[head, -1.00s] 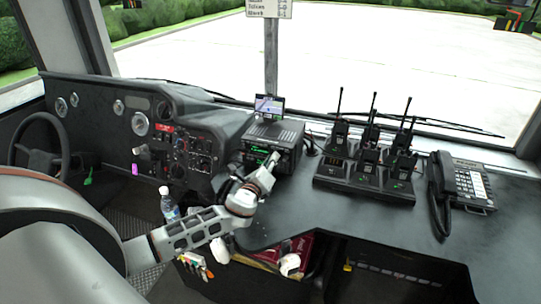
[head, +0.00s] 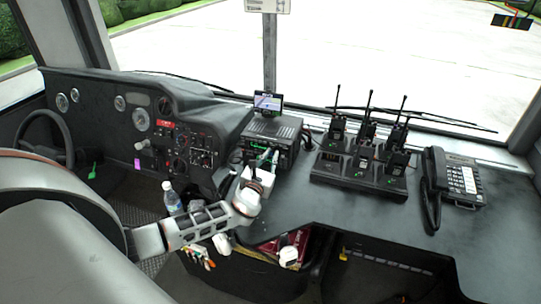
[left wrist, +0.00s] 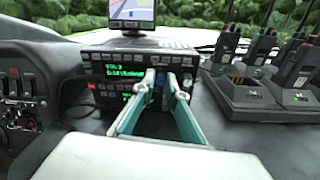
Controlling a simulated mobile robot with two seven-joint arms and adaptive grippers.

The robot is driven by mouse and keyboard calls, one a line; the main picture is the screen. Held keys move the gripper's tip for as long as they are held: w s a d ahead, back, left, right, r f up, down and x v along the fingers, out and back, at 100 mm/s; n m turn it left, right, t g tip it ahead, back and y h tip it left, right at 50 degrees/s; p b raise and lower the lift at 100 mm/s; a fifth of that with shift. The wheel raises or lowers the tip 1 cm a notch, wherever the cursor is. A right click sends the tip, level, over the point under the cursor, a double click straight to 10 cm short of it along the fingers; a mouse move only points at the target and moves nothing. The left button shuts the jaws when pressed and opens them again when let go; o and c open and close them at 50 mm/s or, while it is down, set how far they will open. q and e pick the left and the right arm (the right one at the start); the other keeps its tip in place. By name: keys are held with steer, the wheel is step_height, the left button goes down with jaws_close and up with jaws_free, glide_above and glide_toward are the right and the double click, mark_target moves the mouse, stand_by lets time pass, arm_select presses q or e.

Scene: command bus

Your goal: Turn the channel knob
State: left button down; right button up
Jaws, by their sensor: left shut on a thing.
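The radio set (head: 283,128) is a black box on the dash with a lit green display, which shows closer in the left wrist view (left wrist: 116,66). My left gripper (head: 265,157) is at the right part of the radio's front. In the left wrist view, its two teal-padded fingers (left wrist: 168,84) reach the panel just right of the green text. They are shut on the channel knob, which is mostly hidden between the fingertips. My right gripper is in neither view.
A small navigation screen (head: 268,102) stands on top of the radio. A charger rack (head: 345,178) with several handheld radios and a desk phone (head: 462,180) stand to the right. A steering wheel (head: 30,140) is at the left. The counter in front of the phone is clear.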

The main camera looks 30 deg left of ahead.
arm_select(q)
steer(key=m, duration=0.4)
steer(key=shift+f+m, duration=0.15)
steer(key=shift+m, duration=2.45)
steer(key=c, duration=2)
jaws_free()
steer(key=shift+c, duration=0.2)
steer(key=v, duration=1.2)
steer(key=shift+d+f, duration=0.1)
steer(key=shift+f, duration=0.05)
